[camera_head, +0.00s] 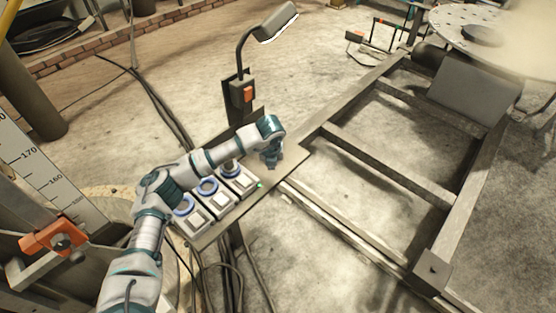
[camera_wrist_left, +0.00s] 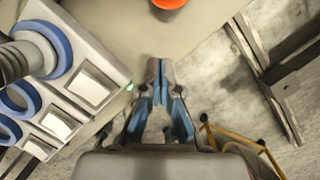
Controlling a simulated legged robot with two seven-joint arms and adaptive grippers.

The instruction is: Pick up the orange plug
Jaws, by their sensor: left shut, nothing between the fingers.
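An orange round thing, which looks like the plug (camera_wrist_left: 170,3), shows at the top edge of the left wrist view, partly cut off. It lies on the beige board, beyond my fingertips and apart from them. In the head view I cannot make the plug out; my arm may hide it. My left gripper (camera_head: 271,160) points down over the far end of the board. In the left wrist view the left gripper (camera_wrist_left: 160,70) has its fingertips together with nothing between them. My right gripper is not in view.
A row of white switch boxes with blue rings (camera_head: 208,187) stands on the board (camera_head: 288,160) beside my left arm. A lamp post with a box and orange switch (camera_head: 248,93) rises behind. A metal frame (camera_head: 390,160) lies to the right. Cables run along the floor.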

